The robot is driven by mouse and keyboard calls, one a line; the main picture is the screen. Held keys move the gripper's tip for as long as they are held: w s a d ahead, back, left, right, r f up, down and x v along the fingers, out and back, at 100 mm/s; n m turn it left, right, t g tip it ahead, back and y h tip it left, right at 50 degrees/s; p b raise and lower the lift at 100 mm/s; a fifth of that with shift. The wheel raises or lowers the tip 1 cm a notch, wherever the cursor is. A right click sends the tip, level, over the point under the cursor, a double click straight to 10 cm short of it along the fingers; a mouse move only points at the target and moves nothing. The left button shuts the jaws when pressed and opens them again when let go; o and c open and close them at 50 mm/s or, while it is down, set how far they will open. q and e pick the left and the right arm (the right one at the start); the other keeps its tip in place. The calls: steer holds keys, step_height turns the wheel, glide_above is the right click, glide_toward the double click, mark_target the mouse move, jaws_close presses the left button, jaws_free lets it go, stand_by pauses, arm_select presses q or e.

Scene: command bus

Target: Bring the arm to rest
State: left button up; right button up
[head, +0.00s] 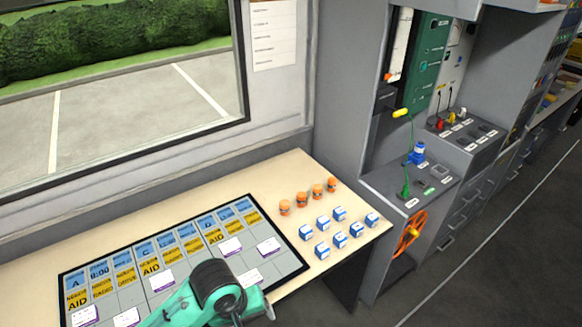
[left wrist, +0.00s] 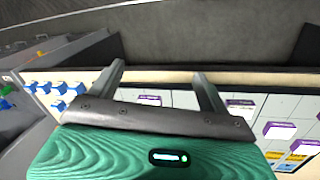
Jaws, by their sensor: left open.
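My left arm, teal with a dark joint, comes in at the bottom of the head view over the front edge of the board. My left gripper (head: 262,304) is partly hidden there by its own arm. In the left wrist view its two grey fingers (left wrist: 160,72) stand wide apart with nothing between them. Beyond the fingers are the pale table edge and dark floor. My right gripper is in neither view.
A board (head: 205,262) with blue, yellow and white cards lies on the table (head: 262,180). Several orange figures (head: 302,200) and blue-white cubes (head: 340,240) stand to its right. A grey equipment cabinet (head: 380,183) stands farther right. Open floor (head: 480,240) lies beyond.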

arm_select(q)
steer(key=s+a+f+m+t+y, duration=0.25)
steer(key=s+a+m, duration=0.25)
steer(key=s+a, duration=0.8)
step_height(320, 180, down, 32)
steer(key=g, duration=0.1)
steer(key=s+a+f, duration=0.2)
steer(key=s+f, duration=0.7)
steer(key=s+a+f+g, duration=0.1)
steer(key=s+f, duration=0.8)
steer(key=f, duration=0.1)
steer(key=shift+s+a+m, duration=0.35)
steer(key=shift+a+m, duration=0.05)
steer(key=shift+g, duration=0.25)
